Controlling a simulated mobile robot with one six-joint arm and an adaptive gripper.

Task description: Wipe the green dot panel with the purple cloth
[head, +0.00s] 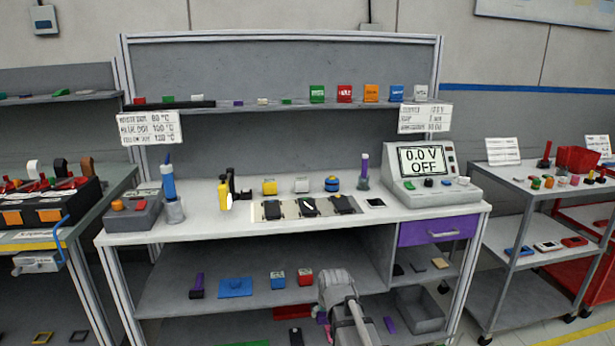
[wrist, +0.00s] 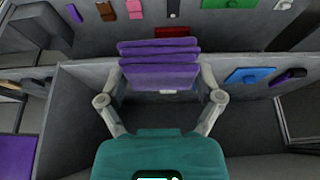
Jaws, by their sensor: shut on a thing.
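My gripper (wrist: 160,80) is shut on a purple folded cloth (wrist: 158,50), whose stacked layers show between the two fingers in the wrist view. In the head view my gripper (head: 338,285) is in front of the workbench's lower shelf, and its fingertips and the cloth are hidden there. A flat green panel (wrist: 230,3) shows at the top edge of the wrist view, cut off. A green strip (head: 248,344) shows at the bottom edge of the head view. I cannot tell whether either carries a dot.
A blue plate (head: 235,287) and small boxes (head: 278,279) sit on the lower shelf, left of my gripper. A grey bin (head: 419,308) stands to its right. Above are the white benchtop (head: 240,231) and a purple drawer (head: 438,230). A red panel (wrist: 176,31) lies beyond the cloth.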

